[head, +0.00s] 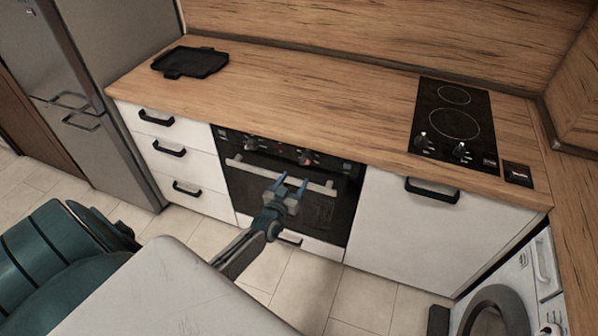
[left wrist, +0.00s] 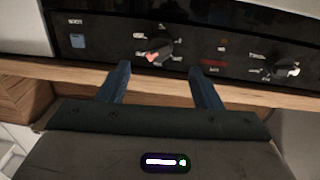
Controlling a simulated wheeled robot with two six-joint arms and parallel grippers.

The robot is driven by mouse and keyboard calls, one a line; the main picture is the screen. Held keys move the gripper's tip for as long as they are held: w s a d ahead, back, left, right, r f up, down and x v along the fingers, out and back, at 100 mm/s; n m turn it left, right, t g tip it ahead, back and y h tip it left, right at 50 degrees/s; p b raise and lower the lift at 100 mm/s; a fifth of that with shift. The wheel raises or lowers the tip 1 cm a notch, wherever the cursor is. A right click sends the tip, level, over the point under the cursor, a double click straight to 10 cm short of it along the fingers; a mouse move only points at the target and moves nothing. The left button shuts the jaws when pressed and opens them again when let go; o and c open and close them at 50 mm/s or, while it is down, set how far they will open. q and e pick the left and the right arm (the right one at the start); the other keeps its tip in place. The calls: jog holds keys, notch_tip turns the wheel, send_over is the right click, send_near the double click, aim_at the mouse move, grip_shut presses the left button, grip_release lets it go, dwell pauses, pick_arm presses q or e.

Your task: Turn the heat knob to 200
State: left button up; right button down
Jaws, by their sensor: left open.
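The oven's black control panel (head: 275,147) lies below the counter edge, above the oven handle. A dark knob with an orange-red mark (head: 304,159) sits right of the panel's middle. The same knob (left wrist: 155,53) shows ahead of my fingers in the left wrist view. A second knob with a pale mark (head: 251,144) is on the panel's left part and shows in the left wrist view (left wrist: 288,71) at the right. The dial numbers are too small to read. My left gripper (head: 292,180) is open and empty in front of the oven, apart from both knobs.
The oven handle (head: 240,164) crosses the door near my gripper. The wooden counter (head: 320,95) overhangs the panel. A black tray (head: 190,61) and a hob (head: 450,133) with its own knobs are on the counter. White drawers (head: 170,150) stand left.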

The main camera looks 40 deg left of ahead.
pick_arm(q)
jog(key=shift+s+d, duration=0.2)
jog(key=shift+s, duration=1.1)
jog(key=shift+f, duration=0.1)
jog(key=s+d+f+m+g+h+b, duration=0.1)
jog(key=s+f+g, duration=0.2)
jog(key=s+f, duration=0.45)
jog(key=s+d+f+g, duration=0.2)
jog(key=s+f, duration=0.3)
jog(key=f, duration=0.6)
jog(key=s+d+f+m+g+h+b, duration=0.1)
jog(key=s+f+g, duration=0.2)
jog(key=s+f, duration=0.5)
jog(key=s+d+f+g, duration=0.2)
jog(key=s+f, duration=0.3)
jog(key=s, duration=0.5)
jog(key=s+d+f+g, duration=0.1)
jog(key=s+f+g, duration=0.3)
jog(key=s, duration=0.6)
jog(key=s+d+f+g, duration=0.2)
jog(key=s+f, duration=0.5)
jog(key=s, duration=0.3)
jog(key=shift+d+f+m+g+b, duration=0.3)
jog(key=shift+f+m+g+b, duration=0.05)
jog(key=shift+f+m+g, duration=0.05)
jog(key=shift+w, duration=0.1)
